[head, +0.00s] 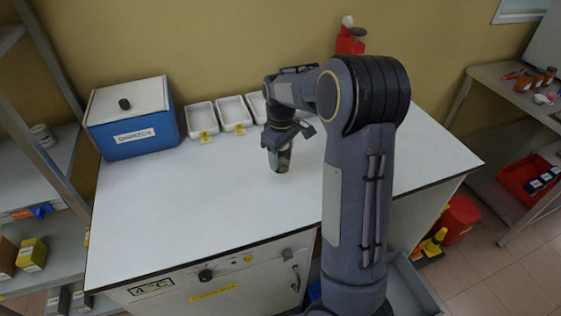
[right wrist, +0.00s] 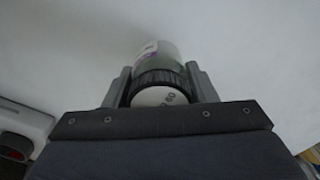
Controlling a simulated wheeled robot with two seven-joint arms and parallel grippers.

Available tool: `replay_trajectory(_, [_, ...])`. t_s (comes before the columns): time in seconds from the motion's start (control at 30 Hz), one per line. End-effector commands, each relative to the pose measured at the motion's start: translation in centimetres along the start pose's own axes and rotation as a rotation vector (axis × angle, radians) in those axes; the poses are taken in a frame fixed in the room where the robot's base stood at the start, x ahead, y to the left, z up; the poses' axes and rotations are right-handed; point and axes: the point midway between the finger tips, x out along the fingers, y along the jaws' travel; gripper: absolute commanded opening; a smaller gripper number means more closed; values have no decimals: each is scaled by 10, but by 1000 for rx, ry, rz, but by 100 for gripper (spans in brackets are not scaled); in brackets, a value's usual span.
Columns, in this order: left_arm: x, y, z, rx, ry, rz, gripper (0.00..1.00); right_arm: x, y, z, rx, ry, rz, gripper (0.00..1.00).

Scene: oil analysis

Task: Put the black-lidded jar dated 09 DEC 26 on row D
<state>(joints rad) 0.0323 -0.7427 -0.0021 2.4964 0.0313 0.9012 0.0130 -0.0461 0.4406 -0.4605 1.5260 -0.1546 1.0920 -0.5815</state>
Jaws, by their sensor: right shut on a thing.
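My right gripper (head: 279,148) points down over the white worktop and is shut on a small jar (head: 283,163). In the right wrist view, the jar (right wrist: 160,53) sits between the two fingers of the gripper (right wrist: 160,88). It has a black ribbed lid rim with a white top, dark characters that I can only partly read, a greenish clear body and a pale label with some purple. I cannot tell whether its base touches the worktop. My left gripper is not in view. I see no mark that I can read as row D.
A blue box with a white lid (head: 133,138) stands at the worktop's (head: 190,215) back left, beside white trays (head: 201,118) with yellow tags. Shelving stands at left. At right, a grey shelf (head: 500,90) holds small brown jars (head: 543,77) and a red bin (head: 524,177). The worktop's front left is clear.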

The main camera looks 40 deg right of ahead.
Motion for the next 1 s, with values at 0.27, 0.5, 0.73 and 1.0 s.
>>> replay_trajectory(0.27, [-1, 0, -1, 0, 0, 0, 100, 32, 3, -4, 0, -3, -2, 24])
replay_trajectory(0.5, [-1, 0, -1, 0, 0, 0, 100, 36, 3, -4, 0, 2, 0, 24])
replay_trajectory(0.73, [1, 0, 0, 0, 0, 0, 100, 40, 3, -4, 1, 1, -1, 58])
replay_trajectory(1.0, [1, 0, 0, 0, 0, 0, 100, 39, 3, -4, 1, 1, -1, 73])
